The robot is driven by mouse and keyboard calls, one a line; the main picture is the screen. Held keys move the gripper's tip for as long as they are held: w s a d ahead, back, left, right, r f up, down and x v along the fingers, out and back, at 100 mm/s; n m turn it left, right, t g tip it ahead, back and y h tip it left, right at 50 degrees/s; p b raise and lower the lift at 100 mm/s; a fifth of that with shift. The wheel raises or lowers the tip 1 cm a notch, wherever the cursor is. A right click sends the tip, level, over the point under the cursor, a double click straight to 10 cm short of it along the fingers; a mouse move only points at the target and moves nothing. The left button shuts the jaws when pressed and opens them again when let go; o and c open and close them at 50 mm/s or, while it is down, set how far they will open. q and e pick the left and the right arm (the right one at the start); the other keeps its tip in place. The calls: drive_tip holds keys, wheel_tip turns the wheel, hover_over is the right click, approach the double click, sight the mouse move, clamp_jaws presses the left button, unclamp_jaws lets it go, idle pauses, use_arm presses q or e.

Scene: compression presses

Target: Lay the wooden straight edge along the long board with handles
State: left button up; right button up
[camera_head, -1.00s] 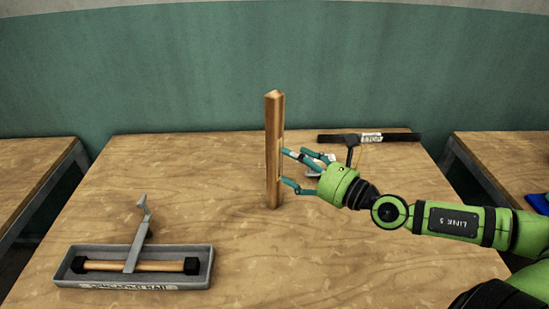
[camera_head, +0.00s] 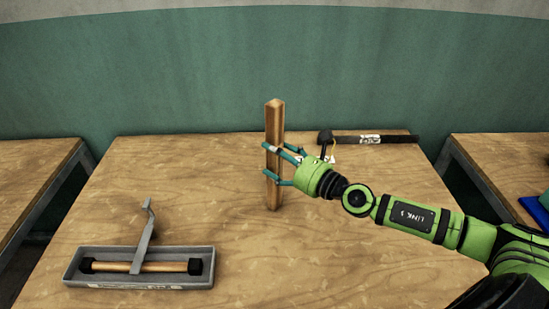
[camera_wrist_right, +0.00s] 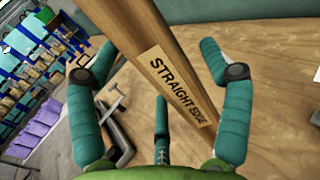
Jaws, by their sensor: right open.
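The wooden straight edge (camera_head: 274,125) stands upright near the middle of the table, a tall narrow light-brown bar. In the right wrist view its "STRAIGHT EDGE" label (camera_wrist_right: 176,86) faces my palm. My right gripper (camera_head: 272,164) is open, its teal fingers around the straight edge at about mid-height. In the right wrist view the bar passes between the spread fingers, with visible gaps beside it. A long dark bar (camera_head: 397,139) with a pale label lies at the back right, partly behind my gripper; I cannot tell whether it is the long board with handles. My left gripper is not in view.
A grey tray (camera_head: 100,281) at the front left holds a wooden rod with black ends (camera_head: 140,267) and a grey upright arm (camera_head: 146,235). The table's centre front (camera_head: 300,265) is clear. Other tables flank this one, and a green wall stands behind.

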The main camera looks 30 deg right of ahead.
sight(277, 143)
drive_tip(key=shift+c, duration=0.5)
drive_tip(key=c, duration=1.4)
drive_tip(key=shift+r, duration=0.15)
wheel_tip(277, 143, up, 4)
drive_tip(key=shift+w+f+p, duration=0.1)
drive_tip(key=shift+f+p, duration=0.05)
drive_tip(key=shift+p, duration=0.75)
drive_tip(key=shift+s, duration=0.35)
drive_tip(key=s+d+r, duration=0.1)
drive_tip(key=s+r, duration=0.6)
drive_tip(key=s, duration=0.4)
drive_tip(key=shift+d+p, duration=0.15)
drive_tip(key=shift+p, duration=0.2)
